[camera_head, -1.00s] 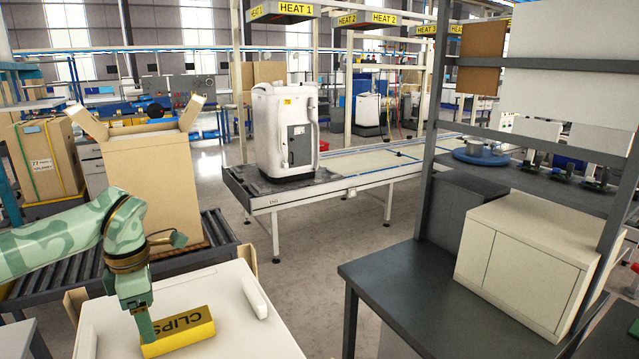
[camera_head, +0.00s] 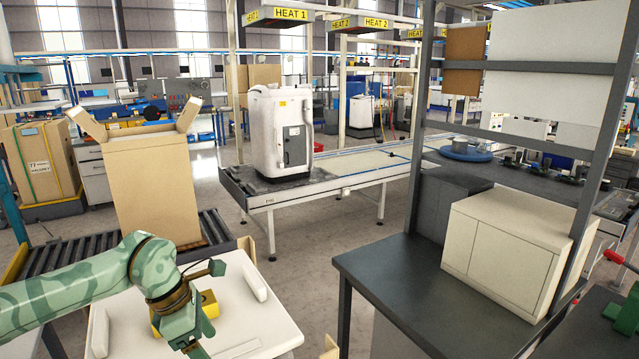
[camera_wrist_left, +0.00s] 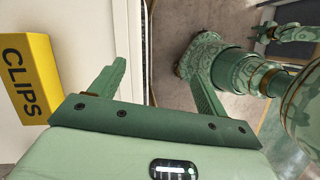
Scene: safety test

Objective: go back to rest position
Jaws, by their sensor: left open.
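My left gripper (camera_head: 197,343) is at the lower left of the head view, above the front of a white surface (camera_head: 240,318). In the left wrist view its two fingers (camera_wrist_left: 158,85) stand wide apart with nothing between them. The yellow CLIPS box (camera_head: 208,303) lies on the white surface, partly hidden behind my left gripper. In the left wrist view the box (camera_wrist_left: 30,80) is at the left, outside the fingers and apart from them.
A dark table (camera_head: 405,290) with a cream cabinet (camera_head: 515,250) stands at the right. An open cardboard box (camera_head: 152,190) stands on a roller conveyor (camera_head: 75,248) behind the left arm. A white machine (camera_head: 281,135) stands farther back on another conveyor. Bare floor lies between.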

